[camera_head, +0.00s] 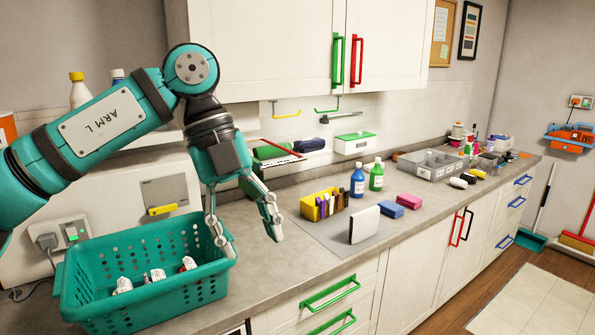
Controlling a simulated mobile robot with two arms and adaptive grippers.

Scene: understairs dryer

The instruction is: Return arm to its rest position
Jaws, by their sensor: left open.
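My left arm, marked "ARM L", comes in from the left in the head view. Its gripper (250,236) hangs fingers down with the two fingers spread apart and nothing between them. One finger is in front of the right end of a teal perforated basket (205,285) in the picture; I cannot tell whether they touch. The other finger is over the bare counter to the right. Several white items (155,275) lie in the basket. My right gripper is not in view.
A yellow box (308,207), a white upright block (364,224), a blue bottle (357,182) and a green bottle (376,178) stand on the counter right of the gripper. A grey tray (432,162) is farther back. Wall cabinets (265,50) hang above.

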